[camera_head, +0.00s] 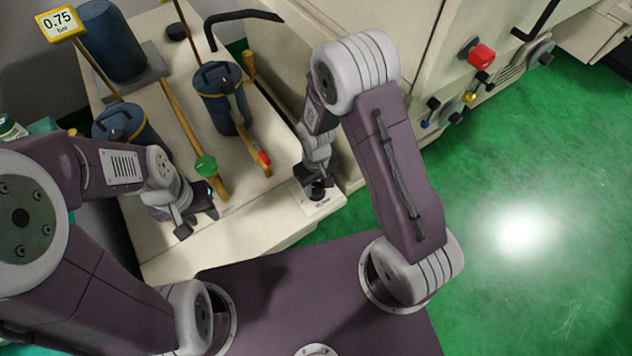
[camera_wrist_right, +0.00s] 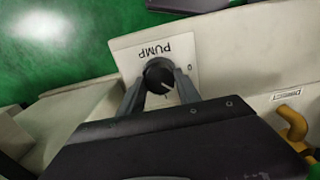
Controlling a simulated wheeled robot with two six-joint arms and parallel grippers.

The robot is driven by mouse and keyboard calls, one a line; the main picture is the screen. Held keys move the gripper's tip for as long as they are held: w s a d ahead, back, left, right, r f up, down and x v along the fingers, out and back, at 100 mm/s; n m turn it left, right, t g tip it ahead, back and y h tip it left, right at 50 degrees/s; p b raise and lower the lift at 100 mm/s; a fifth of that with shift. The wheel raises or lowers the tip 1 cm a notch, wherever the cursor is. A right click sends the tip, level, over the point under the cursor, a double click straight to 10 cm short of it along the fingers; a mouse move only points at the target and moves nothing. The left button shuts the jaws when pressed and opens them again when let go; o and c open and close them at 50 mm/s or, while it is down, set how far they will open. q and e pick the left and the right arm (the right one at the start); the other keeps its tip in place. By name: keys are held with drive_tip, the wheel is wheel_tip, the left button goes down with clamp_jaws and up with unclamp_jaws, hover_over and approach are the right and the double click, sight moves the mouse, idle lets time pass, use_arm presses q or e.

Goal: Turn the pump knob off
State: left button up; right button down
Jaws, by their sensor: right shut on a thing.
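The pump knob (camera_wrist_right: 159,76) is a round black knob with a white pointer line, on a white plate (camera_wrist_right: 128,60) marked PUMP. In the right wrist view the pointer slants toward the upper right of the picture. My right gripper (camera_wrist_right: 160,88) has its two fingers on either side of the knob and is shut on it. In the head view my right gripper (camera_head: 318,190) is over the plate at the front right corner of the bench, hiding most of the knob. My left gripper (camera_head: 196,214) is over the bench's front left part; its finger gap is unclear.
Blue filter canisters (camera_head: 222,98) and yellow pipes stand on the bench (camera_head: 270,222), with a green valve handle (camera_head: 206,166) and a red-tipped lever (camera_head: 264,158) near my grippers. A red button (camera_head: 481,56) is on the machine at right. Green floor (camera_head: 500,200) is clear.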

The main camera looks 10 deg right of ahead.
sight(317, 187)
drive_tip(key=n+p, duration=0.1)
drive_tip(key=n, duration=0.3)
drive_tip(key=shift+r+n+p, duration=0.15)
drive_tip(key=shift+n+p, duration=0.15)
drive_tip(key=n+p, duration=0.1)
drive_tip(key=n, duration=0.3)
drive_tip(key=shift+n, duration=0.4)
drive_tip(key=c, duration=0.9)
unclamp_jaws()
drive_tip(key=shift+o, duration=0.2)
wheel_tip(317, 187, up, 9)
drive_tip(key=p, duration=0.1)
drive_tip(key=shift+w+d, duration=0.1)
